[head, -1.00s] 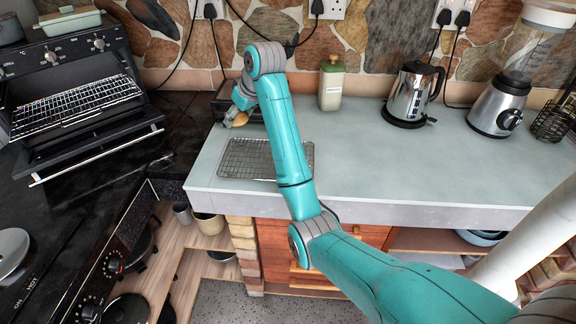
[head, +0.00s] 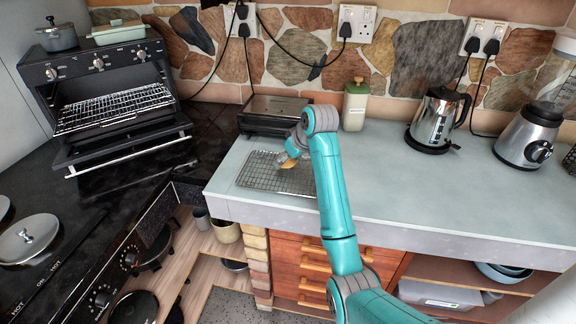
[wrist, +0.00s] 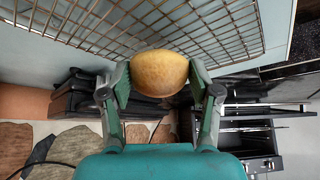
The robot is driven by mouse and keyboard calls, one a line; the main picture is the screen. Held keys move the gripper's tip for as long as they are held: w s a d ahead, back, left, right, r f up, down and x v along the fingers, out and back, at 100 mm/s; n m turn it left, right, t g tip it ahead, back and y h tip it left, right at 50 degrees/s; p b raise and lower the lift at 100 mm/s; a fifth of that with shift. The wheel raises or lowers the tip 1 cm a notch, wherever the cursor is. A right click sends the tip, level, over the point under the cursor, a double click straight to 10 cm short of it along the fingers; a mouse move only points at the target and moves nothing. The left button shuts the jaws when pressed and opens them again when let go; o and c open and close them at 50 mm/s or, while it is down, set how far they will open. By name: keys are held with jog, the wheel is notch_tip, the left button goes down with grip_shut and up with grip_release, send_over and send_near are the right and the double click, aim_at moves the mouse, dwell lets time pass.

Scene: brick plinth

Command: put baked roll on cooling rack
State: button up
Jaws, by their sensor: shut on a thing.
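The baked roll (wrist: 158,72) is golden brown and sits between the two fingers of my gripper (wrist: 160,85) in the wrist view. The fingers press on it from both sides. In the head view the roll (head: 287,165) shows as a small tan patch under my gripper (head: 289,160), partly hidden. The cooling rack (head: 255,178) is a wire grid on the grey counter. The roll is over the rack's right part; I cannot tell whether it touches the wires. The rack (wrist: 110,30) also fills the upper part of the wrist view.
A dark appliance (head: 268,112) stands behind the rack. A green-lidded jar (head: 355,105), a kettle (head: 438,118) and a blender (head: 528,135) stand to the right. The open oven (head: 115,110) is at left. The counter (head: 420,185) right of my arm is clear.

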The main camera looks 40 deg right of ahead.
jog(key=shift+f, duration=1.25)
jog(key=shift+f, duration=0.1)
jog(key=o, duration=0.8)
jog(key=shift+o, duration=0.2)
